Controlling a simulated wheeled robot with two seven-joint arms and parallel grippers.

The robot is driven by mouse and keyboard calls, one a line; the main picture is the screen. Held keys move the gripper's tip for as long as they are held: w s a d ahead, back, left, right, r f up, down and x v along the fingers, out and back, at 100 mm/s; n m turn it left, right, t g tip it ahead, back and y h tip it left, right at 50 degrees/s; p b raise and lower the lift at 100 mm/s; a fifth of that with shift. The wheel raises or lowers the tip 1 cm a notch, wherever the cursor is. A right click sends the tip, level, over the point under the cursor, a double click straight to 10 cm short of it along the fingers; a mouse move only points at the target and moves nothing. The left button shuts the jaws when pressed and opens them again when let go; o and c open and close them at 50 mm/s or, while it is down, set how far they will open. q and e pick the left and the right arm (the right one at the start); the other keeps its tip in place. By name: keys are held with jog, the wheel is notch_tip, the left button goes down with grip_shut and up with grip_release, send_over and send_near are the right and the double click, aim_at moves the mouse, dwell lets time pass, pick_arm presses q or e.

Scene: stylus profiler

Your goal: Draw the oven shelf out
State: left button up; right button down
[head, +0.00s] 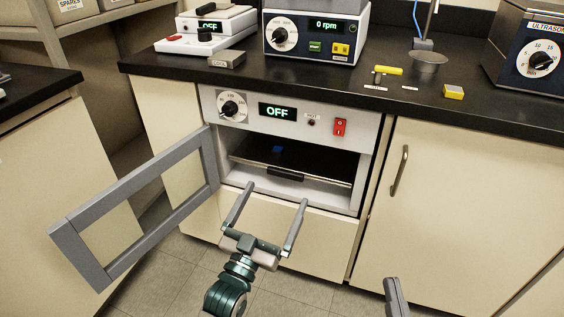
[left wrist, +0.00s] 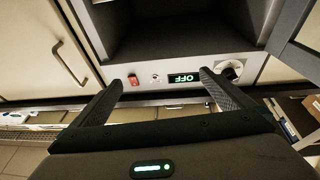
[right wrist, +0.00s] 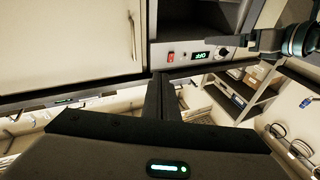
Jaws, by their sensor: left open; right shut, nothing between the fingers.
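The oven (head: 249,108) is built in under the counter, with its door (head: 85,245) swung open to the left. The dark oven shelf (head: 325,172) lies inside the chamber, with a black handle (head: 286,174) at its front edge and a small blue item (head: 278,149) on top. My left gripper (head: 276,194) is open and empty, just in front of and below the handle, apart from it. In the left wrist view the oven panel (left wrist: 150,78) appears upside down beyond the fingers. My right gripper (head: 392,285) is shut and empty, low at right; its fingers also show in the right wrist view (right wrist: 163,78).
The open door frame stands left of my left arm. A closed cupboard with a handle (head: 399,170) is right of the oven. The black counter (head: 345,82) above carries a stirrer unit (head: 312,35), a yellow block (head: 453,91) and other instruments. The floor (head: 185,270) below is clear.

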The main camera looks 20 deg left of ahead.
pick_arm(q)
jog(key=a+f+g+y+p, duration=0.1)
jog(key=a+f+g+p, duration=0.1)
jog(key=f, duration=0.6)
jog(key=shift+w+a+f+n+g+y, duration=0.35)
jog(key=shift+a+g, duration=0.45)
jog(key=shift+a, duration=0.3)
pick_arm(e)
jog(key=s+f+g, duration=0.4)
jog(key=f, duration=0.3)
jog(key=shift+f+h, duration=0.15)
jog(key=shift+h, duration=0.25)
pick_arm(q)
jog(key=shift+w, duration=0.1)
pick_arm(e)
jog(key=shift+a, duration=0.15)
pick_arm(q)
jog(key=b, duration=0.3)
send_near(284, 173)
jog(key=w, duration=0.6)
jog(key=shift+w+d+f, duration=0.1)
jog(key=shift+d+f, duration=0.05)
jog(key=shift+w, duration=0.9)
pick_arm(e)
notch_tip(284, 173, up, 10)
jog(key=s+a+t+y, duration=0.1)
jog(key=s+t+y, duration=0.1)
jog(key=t, duration=0.4)
jog(key=shift+s, duration=0.45)
